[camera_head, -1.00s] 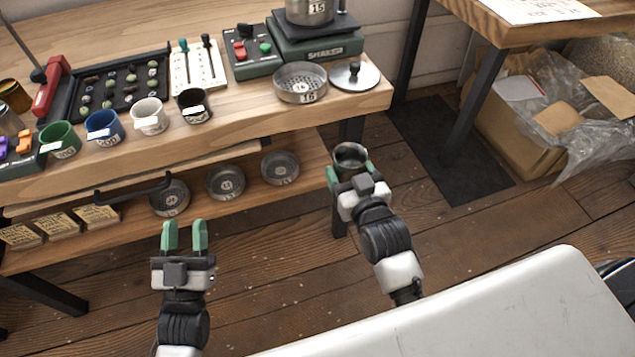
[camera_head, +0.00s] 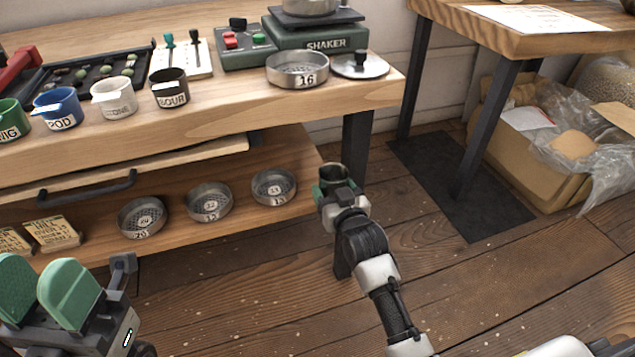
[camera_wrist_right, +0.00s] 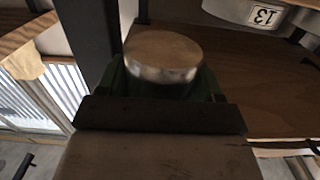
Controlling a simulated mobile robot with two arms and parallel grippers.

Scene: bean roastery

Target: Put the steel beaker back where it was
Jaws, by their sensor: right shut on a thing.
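The steel beaker (camera_head: 334,172) is held in my right gripper (camera_head: 333,187), beside the right end of the lower shelf in the head view. In the right wrist view the beaker (camera_wrist_right: 163,56) shows as a shiny round steel shape between the green fingers, which are mostly hidden. My left gripper (camera_head: 45,293) is at the lower left of the head view, in front of the lower shelf. Its two green fingers stand apart with nothing between them.
The lower shelf (camera_head: 235,225) carries several sieve pans, the closest (camera_head: 273,187) left of the beaker. A table leg (camera_head: 356,145) stands behind the beaker. The bench top holds several labelled cups, a sieve marked 16 (camera_head: 297,70) and a lid (camera_head: 359,66).

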